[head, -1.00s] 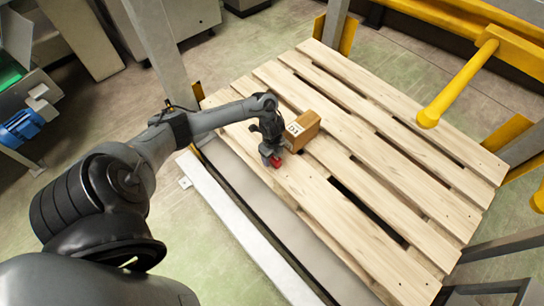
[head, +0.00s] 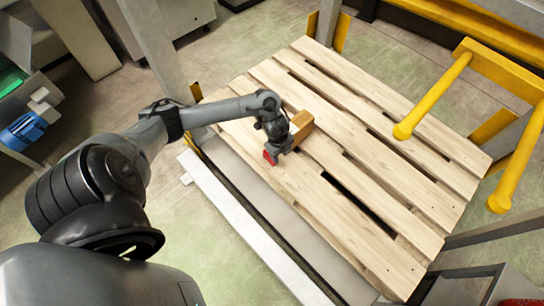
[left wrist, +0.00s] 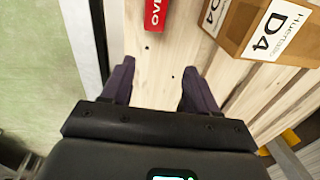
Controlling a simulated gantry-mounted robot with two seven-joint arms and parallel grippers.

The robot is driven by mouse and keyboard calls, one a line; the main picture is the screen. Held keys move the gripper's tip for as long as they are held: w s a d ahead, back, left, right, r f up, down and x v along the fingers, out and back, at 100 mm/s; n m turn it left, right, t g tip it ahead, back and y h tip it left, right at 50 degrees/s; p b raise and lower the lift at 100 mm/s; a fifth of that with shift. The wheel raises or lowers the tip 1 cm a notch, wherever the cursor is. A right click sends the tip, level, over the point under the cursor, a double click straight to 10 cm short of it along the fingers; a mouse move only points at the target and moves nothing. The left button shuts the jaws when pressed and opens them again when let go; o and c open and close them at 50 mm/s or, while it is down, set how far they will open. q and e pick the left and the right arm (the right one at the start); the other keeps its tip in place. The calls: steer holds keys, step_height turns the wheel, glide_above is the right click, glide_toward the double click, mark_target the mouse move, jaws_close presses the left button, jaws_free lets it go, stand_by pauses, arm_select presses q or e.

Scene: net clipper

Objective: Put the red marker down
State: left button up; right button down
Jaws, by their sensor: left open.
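The red marker (head: 269,157) sits on the wooden pallet (head: 350,165) near its left edge. In the left wrist view the red marker (left wrist: 153,14) is a red block with white lettering, cut off by the top edge. My left gripper (left wrist: 158,75) is open, with bare wood between its two dark fingers. The marker lies beyond the fingertips, apart from them in that view. In the head view my left gripper (head: 282,146) is low over the pallet, right beside the marker, and partly hides what is under it. My right gripper does not show.
A cardboard box (head: 301,124) labelled D4 stands close to the gripper; it also shows in the left wrist view (left wrist: 265,25). Yellow bars (head: 432,95) rise at the pallet's right side. The pallet's middle and right are clear.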

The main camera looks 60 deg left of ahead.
arm_select(q)
steer(key=s+d+r+n+t, duration=0.1)
steer(key=s+d+n+t, duration=0.2)
steer(key=d, duration=1.7)
steer(key=s+r+n+g, duration=0.1)
steer(key=s+r+n, duration=0.9)
steer(key=s, duration=0.2)
steer(key=shift+n, duration=0.3)
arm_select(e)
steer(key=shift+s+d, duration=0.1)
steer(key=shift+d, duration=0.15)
arm_select(q)
steer(key=shift+w+r, duration=0.1)
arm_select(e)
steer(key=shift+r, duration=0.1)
arm_select(q)
step_height(320, 180, up, 53)
steer(key=p, duration=5.3)
steer(key=shift+r, duration=0.15)
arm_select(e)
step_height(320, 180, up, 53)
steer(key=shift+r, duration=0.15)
